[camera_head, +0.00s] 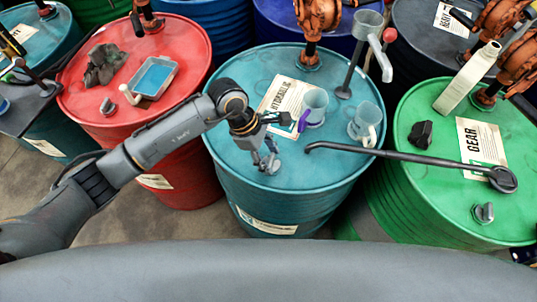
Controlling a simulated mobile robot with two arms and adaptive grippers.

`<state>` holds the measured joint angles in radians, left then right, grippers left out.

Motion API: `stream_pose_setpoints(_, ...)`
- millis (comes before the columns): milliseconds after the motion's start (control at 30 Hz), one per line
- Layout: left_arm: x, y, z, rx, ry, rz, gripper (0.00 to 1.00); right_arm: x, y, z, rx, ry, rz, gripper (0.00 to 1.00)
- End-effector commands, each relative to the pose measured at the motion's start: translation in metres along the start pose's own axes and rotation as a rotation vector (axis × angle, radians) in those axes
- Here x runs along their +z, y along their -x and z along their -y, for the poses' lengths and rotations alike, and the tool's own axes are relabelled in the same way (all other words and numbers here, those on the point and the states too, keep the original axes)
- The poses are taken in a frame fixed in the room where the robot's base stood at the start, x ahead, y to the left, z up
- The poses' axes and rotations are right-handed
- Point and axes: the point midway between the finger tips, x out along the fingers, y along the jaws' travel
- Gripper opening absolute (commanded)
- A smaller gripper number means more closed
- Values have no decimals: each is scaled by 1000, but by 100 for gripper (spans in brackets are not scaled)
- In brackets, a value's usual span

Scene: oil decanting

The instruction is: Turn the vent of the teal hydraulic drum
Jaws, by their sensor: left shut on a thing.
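The teal hydraulic drum (230,158) stands upright in the middle, with a paper label reading HYDRAULIC (279,97) on its lid. My left arm reaches in from the left over the lid. My left gripper (267,161) points down at the near part of the lid and is shut on the vent, which its fingers mostly hide. How far the vent is turned cannot be seen. My right gripper is not in view.
Two cups (314,106) (365,122) stand on the lid right of my gripper. A long black bar tool (410,157) crosses to the green gear drum (408,205). A pump (309,35) and a funnel (369,25) rise at the back. A red drum (196,150) stands left.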

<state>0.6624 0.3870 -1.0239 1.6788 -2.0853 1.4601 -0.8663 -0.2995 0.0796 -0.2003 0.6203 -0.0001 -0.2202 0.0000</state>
Motion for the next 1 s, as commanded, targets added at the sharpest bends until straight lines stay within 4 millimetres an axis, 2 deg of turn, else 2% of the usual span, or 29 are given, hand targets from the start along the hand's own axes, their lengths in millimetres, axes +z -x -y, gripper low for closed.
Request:
stream_pose_setpoints(367, -1, -2, 2, 90, 208, 1, 17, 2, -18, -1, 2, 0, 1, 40)
stream_pose_setpoints(1000, 2, -4, 5, 321, 766, 4, 17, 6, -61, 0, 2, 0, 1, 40)
